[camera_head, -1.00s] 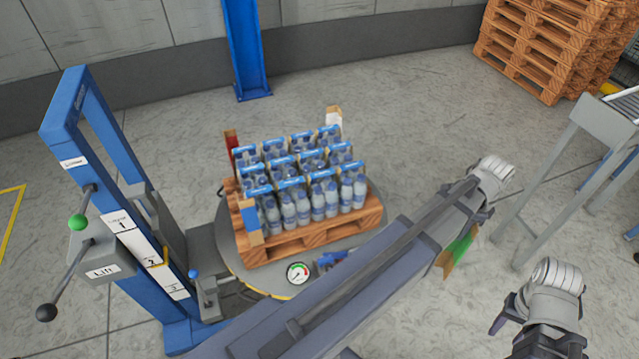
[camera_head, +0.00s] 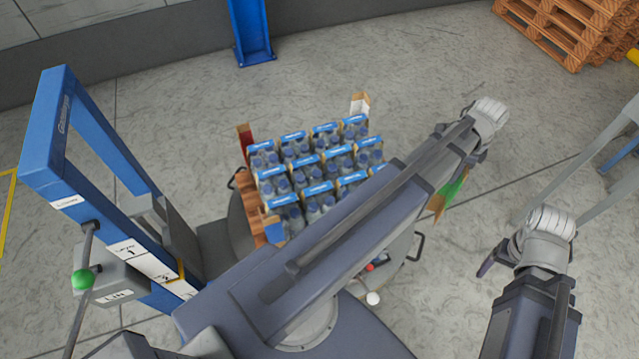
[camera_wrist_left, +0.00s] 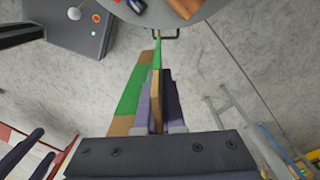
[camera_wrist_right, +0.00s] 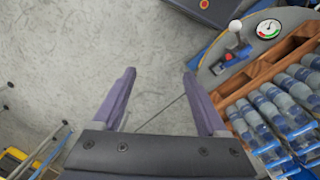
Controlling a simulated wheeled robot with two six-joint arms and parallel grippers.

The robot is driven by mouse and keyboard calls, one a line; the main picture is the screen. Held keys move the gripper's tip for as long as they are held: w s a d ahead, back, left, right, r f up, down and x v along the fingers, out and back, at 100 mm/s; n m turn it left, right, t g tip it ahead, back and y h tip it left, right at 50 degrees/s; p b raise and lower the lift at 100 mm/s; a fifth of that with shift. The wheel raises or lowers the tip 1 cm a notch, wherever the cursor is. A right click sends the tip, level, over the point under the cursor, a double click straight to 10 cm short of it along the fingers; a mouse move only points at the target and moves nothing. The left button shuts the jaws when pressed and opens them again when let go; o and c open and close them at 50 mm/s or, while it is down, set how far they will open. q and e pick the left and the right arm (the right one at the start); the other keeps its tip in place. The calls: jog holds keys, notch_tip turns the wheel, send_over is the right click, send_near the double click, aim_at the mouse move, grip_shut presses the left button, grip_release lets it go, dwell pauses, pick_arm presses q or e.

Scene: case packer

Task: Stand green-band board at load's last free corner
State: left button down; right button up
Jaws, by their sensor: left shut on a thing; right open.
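My left gripper (camera_head: 468,160) is shut on the green-band board (camera_head: 449,193), a brown angled board with a green band, held clear of the load. The board also shows between the fingers in the left wrist view (camera_wrist_left: 130,100). The load (camera_head: 318,172) is rows of blue-topped bottle packs on a wooden pallet (camera_head: 262,209). A red-band board (camera_head: 244,139), a white-band board (camera_head: 359,104) and a blue-band board (camera_head: 275,229) stand at three corners. My left arm hides the front right corner. My right gripper (camera_wrist_right: 158,82) is open and empty, beside the load.
The pallet rests on a round grey turntable (camera_head: 398,262), with a gauge (camera_wrist_right: 268,29) and a lever (camera_wrist_right: 234,42) near its rim. A blue lift frame (camera_head: 50,130) stands left, a blue post (camera_head: 250,30) behind. Stacked pallets (camera_head: 570,30) are at the back right. Floor behind is clear.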

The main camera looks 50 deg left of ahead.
jog(key=shift+o, duration=1.1)
notch_tip(320, 180, up, 11)
jog(key=p, duration=0.9)
jog(key=shift+r+p, duration=0.2)
jog(key=shift+p, duration=0.15)
pick_arm(q)
jog(key=w+a+r+m, duration=0.3)
jog(key=a+r+m, duration=0.6)
jog(key=a+r, duration=0.2)
jog(key=shift+a+r+m, duration=0.4)
jog(key=shift+r, duration=0.05)
pick_arm(e)
jog(key=shift+r, duration=0.25)
jog(key=shift+d, duration=0.1)
pick_arm(q)
notch_tip(320, 180, down, 24)
jog(key=b, duration=2.3)
pick_arm(e)
notch_tip(320, 180, down, 24)
pick_arm(q)
jog(key=shift+f+b, duration=0.1)
jog(key=shift+b, duration=0.2)
notch_tip(320, 180, down, 4)
jog(key=b, duration=0.4)
pick_arm(e)
notch_tip(320, 180, down, 4)
